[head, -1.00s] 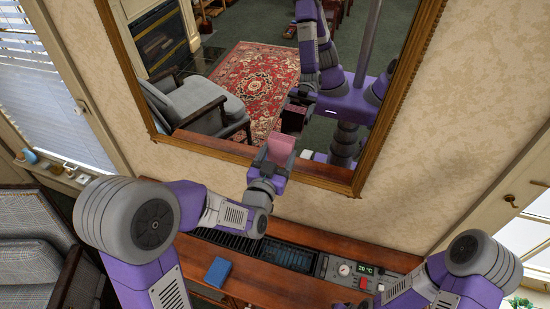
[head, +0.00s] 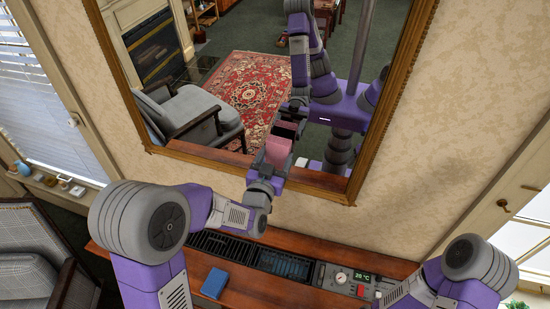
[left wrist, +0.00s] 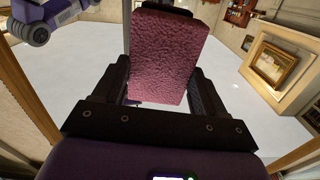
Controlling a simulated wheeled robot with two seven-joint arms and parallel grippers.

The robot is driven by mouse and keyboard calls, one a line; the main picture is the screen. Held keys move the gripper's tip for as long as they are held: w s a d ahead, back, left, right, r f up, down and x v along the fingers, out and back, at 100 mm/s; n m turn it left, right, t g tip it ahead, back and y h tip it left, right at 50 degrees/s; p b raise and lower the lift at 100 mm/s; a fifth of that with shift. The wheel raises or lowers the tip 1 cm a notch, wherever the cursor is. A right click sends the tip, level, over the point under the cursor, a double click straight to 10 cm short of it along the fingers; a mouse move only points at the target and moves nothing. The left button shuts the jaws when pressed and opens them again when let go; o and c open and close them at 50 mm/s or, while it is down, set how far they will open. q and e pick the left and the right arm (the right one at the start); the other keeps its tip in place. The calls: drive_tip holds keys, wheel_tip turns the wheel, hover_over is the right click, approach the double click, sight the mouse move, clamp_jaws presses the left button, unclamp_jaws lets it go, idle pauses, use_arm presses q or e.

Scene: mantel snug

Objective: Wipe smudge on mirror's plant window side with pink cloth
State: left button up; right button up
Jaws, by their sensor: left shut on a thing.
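My left gripper (head: 272,170) is shut on the pink cloth (head: 278,152), a thick block-like pad. It holds the cloth in front of the lower part of the mirror (head: 393,85), near the bottom frame and right of its middle. I cannot tell whether the cloth touches the glass. In the left wrist view, the cloth (left wrist: 165,55) stands upright between the two fingers of the gripper (left wrist: 160,90). I cannot make out a smudge on the glass. Green leaves of a plant (head: 519,303) show at the lower right, by the right window (head: 525,235). My right gripper is out of view.
A grey armchair (head: 30,260) stands at the left, below the blinds (head: 40,110). Bare wall lies right of the mirror.

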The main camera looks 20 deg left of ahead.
use_arm(q)
drive_tip(key=shift+w+b, duration=0.3)
drive_tip(key=shift+w, duration=0.65)
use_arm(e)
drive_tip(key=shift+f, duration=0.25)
use_arm(q)
drive_tip(key=shift+s+d+b, duration=0.1)
drive_tip(key=shift+d+b, duration=0.45)
drive_tip(key=shift+d, duration=1.5)
drive_tip(key=shift+f+b, duration=0.1)
drive_tip(key=shift+b, duration=0.2)
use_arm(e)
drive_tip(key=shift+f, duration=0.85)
use_arm(q)
drive_tip(key=shift+a, duration=0.3)
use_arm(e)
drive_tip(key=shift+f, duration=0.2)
use_arm(q)
drive_tip(key=shift+a+b, duration=0.95)
drive_tip(key=shift+a, duration=0.8)
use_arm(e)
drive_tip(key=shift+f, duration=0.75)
use_arm(q)
drive_tip(key=shift+r, duration=0.2)
